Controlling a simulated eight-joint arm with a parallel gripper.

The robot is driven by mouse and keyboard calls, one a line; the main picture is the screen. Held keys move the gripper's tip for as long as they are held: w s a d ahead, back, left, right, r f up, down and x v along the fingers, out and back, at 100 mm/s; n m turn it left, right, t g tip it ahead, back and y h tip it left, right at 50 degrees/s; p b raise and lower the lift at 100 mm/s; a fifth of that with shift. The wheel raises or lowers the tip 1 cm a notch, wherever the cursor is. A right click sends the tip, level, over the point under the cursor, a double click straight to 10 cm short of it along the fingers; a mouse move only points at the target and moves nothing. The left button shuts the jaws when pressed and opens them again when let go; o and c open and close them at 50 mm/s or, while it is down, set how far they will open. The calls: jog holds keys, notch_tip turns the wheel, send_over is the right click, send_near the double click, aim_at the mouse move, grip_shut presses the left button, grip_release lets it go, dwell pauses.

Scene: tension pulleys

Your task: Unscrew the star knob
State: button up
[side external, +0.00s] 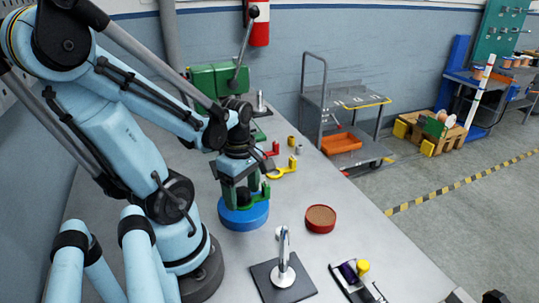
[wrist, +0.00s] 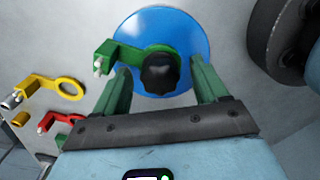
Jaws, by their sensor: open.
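The black star knob (wrist: 159,72) sits on a green bracket arm (wrist: 128,54) on top of a round blue base (wrist: 192,30). In the side view the blue base (side external: 243,218) stands on the bench under my gripper, and the knob is hard to make out between the fingers. My gripper (wrist: 159,68) points down over the base, its two green fingers apart on the left and right of the knob. In the wrist view gaps show between the fingers and the knob. The left finger is close to the green bracket.
A yellow bracket (side external: 281,173) and a red bracket (side external: 271,150) lie behind the base. A round red dish (side external: 320,219) is to its right. A silver upright tool on a dark plate (side external: 283,279) stands in front. A green machine (side external: 212,79) is at the back.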

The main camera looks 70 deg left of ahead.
jog(key=m, duration=0.8)
jog(key=shift+m, duration=0.4)
jog(key=m, duration=0.3)
jog(key=shift+m, duration=0.4)
jog(key=m, duration=0.3)
jog(key=shift+m, duration=0.4)
jog(key=shift+c, duration=0.2)
